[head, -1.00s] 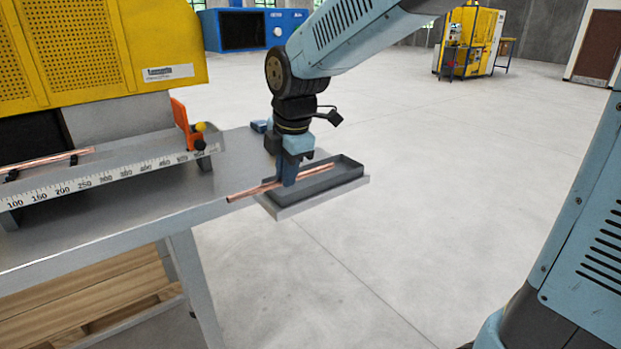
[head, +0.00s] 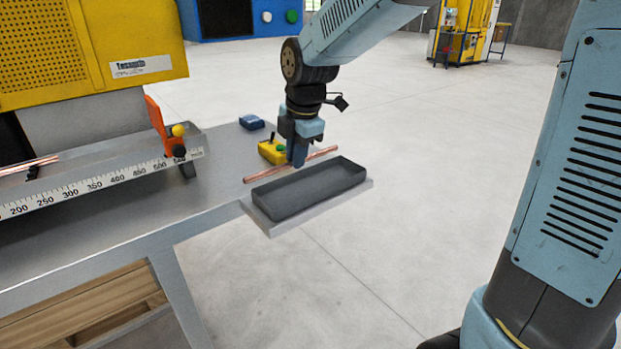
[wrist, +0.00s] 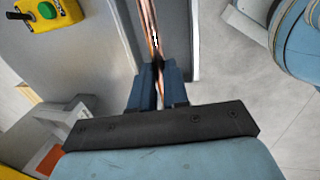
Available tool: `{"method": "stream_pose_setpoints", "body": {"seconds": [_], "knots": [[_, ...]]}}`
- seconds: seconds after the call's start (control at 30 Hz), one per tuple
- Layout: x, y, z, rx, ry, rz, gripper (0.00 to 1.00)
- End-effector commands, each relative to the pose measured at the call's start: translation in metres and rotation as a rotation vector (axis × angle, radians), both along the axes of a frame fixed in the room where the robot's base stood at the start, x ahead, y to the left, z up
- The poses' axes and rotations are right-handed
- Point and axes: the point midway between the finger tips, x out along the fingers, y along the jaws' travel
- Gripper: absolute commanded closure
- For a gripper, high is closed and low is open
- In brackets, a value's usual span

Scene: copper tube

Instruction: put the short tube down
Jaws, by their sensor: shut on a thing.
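The copper tube (head: 262,176) is held in my gripper (head: 297,163), which is shut on it around its middle. In the head view the tube lies roughly level, just behind the dark grey tray (head: 312,205), and sticks out to both sides of the fingers. In the wrist view the tube (wrist: 147,20) runs away from between the blue fingers (wrist: 158,85), beside the tray wall. I cannot tell exactly how high the tube is above the table. The tray looks empty.
The tray stands on a light shelf at the table's right end. The ruled trough with an orange stop (head: 160,122) is at left. The table (head: 205,205) is clear between.

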Motion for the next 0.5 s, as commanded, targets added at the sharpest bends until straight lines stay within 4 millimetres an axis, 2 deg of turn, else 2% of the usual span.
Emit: {"method": "stream_pose_setpoints", "body": {"seconds": [0.1, 0.2, 0.4, 0.5], "knots": [[0.021, -0.013, -0.012, -0.001, 0.002, -0.002, 1.0], [0.032, -0.019, -0.029, -0.001, 0.004, 0.0, 1.0], [0.05, -0.03, -0.054, 0.0, 0.001, 0.001, 1.0], [0.055, -0.033, -0.059, 0.0, 0.0, 0.002, 1.0]]}}
